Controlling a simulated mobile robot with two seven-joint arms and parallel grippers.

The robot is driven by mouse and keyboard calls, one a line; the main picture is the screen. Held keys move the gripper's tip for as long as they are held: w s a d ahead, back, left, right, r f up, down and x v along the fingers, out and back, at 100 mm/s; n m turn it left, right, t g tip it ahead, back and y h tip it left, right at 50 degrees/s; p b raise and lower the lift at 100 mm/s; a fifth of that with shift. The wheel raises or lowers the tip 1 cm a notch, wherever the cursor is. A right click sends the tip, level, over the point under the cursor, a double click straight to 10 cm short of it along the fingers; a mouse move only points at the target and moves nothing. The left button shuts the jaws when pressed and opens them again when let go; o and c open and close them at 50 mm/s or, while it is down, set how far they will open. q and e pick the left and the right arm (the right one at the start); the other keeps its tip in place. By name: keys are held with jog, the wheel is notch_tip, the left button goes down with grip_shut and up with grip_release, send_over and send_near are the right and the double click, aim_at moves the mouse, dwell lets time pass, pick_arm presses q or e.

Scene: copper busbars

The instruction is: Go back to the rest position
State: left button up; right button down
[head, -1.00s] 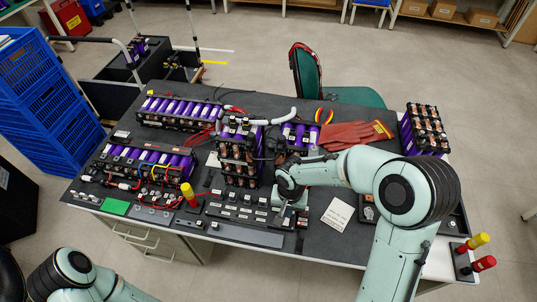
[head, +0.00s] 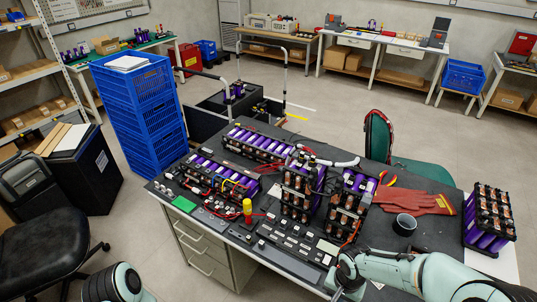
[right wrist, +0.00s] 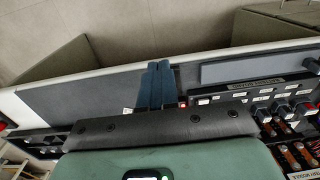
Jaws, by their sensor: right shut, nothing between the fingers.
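My right arm reaches in from the lower right in the head view, its hand (head: 346,290) near the table's front edge. In the right wrist view the two dark blue fingers of my right gripper (right wrist: 155,84) lie together, with nothing between them, over the grey mat (right wrist: 85,97). In the head view only a link of my left arm shows at the bottom left; the left gripper is out of frame. Upright battery modules with copper parts stand mid-table, one at the centre (head: 298,190) and one beside it (head: 350,205).
Flat battery packs (head: 220,178) with wires lie at the left of the table. Red gloves (head: 415,201), a dark cup (head: 404,224) and another module (head: 487,218) are at the right. A yellow-topped tool (head: 247,208) stands near the front. A green chair (head: 430,172) stands behind.

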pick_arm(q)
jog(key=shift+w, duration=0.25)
pick_arm(e)
jog(key=s+a+f+n+y, duration=0.1)
jog(key=s+a+f, duration=0.2)
jog(key=s+f, duration=0.6)
jog(key=s+a+f+n+y, duration=0.1)
jog(key=s+a+f+y, duration=0.1)
jog(key=s+f, duration=0.7)
notch_tip(320, 180, down, 5)
jog(key=shift+a+r+g, duration=0.1)
jog(key=shift+a+g, duration=0.3)
jog(key=shift+a, duration=0.4)
